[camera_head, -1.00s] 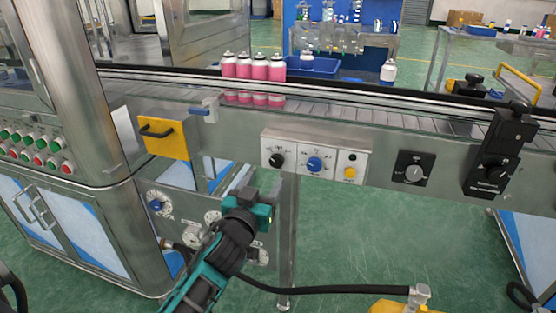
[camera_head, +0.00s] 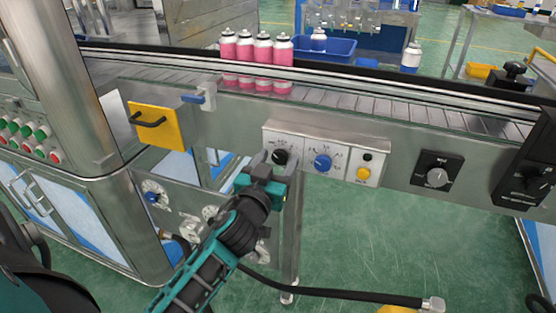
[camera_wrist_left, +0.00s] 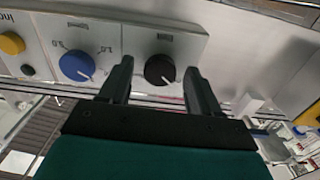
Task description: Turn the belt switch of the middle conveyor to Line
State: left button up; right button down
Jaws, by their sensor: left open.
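A white control panel (camera_head: 305,142) on the conveyor's front carries a black knob (camera_head: 280,157), a blue knob (camera_head: 322,162) and a yellow button (camera_head: 363,173). My left gripper (camera_head: 277,165) is at the black knob, its fingers open on either side of it. In the left wrist view the black knob (camera_wrist_left: 160,70) shows between the two open fingertips (camera_wrist_left: 158,78), with gaps on both sides. The blue knob (camera_wrist_left: 77,66) is just left of the fingers there. The panel lettering is too small to read. My right gripper is not in view.
Several pink cans (camera_head: 256,48) stand on the conveyor belt (camera_head: 350,98). A yellow box with a handle (camera_head: 158,126) sticks out to the left of the panel. A black hose (camera_head: 340,296) runs below.

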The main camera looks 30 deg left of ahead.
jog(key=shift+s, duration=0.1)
pick_arm(q)
jog(key=c, duration=1)
jog(key=shift+c, duration=0.2)
